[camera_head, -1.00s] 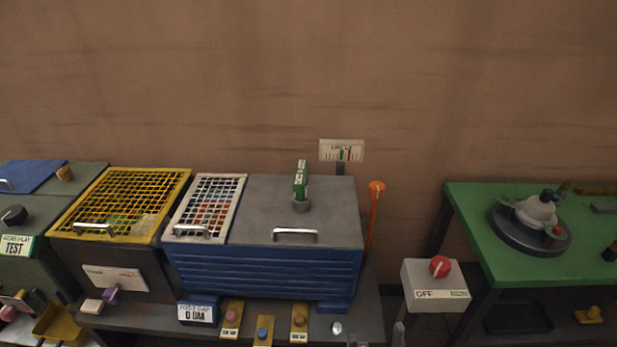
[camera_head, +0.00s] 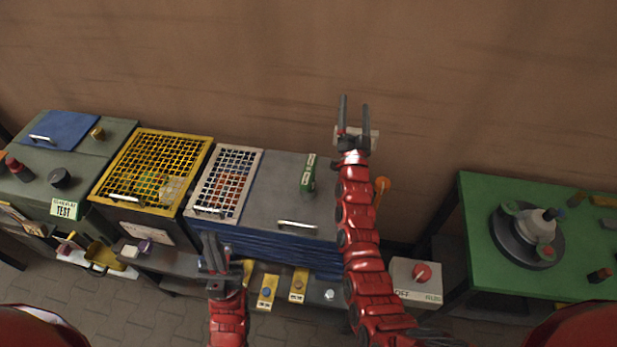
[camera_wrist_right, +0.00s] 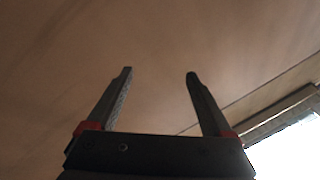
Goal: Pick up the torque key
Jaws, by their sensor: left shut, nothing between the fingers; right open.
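I cannot tell for sure which object is the torque key. A green upright piece with a white label (camera_head: 308,172) stands on the grey lid (camera_head: 275,185) of the blue chest. Several yellow tags with coloured knobs (camera_head: 267,289) sit on the low shelf in front. My left gripper (camera_head: 213,243) is shut and empty, in front of the blue chest at the left of these tags. My right gripper (camera_head: 354,106) is open and empty, raised before the wall and partly covering a small gauge sign. The right wrist view shows its two spread fingers (camera_wrist_right: 160,74) with only wall between.
A yellow mesh lid (camera_head: 158,165) and a white mesh lid (camera_head: 228,180) lie left of the grey lid. An orange-topped rod (camera_head: 382,185) stands beside my right arm. A grey switch box (camera_head: 413,278) and a green table (camera_head: 490,185) are at the right.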

